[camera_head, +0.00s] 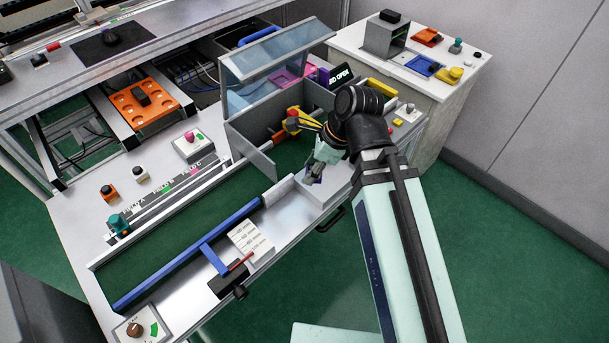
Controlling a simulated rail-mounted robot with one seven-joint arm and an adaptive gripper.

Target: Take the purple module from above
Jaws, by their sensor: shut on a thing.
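My gripper (316,173) points down over a light grey block (318,192) at the front right of the workbench. It is shut on a small dark purple piece, which I take to be the purple module (314,180). Only a sliver of the module shows between and below the fingers, and my arm hides the area to its right. I cannot tell whether the module still touches the block. Another purple piece (323,76) stands farther back, beside the black sign.
A grey enclosure with a raised clear lid (262,55) and an open door (252,150) stands close to the left of my gripper. A yellow and red device (297,121) is just behind it.

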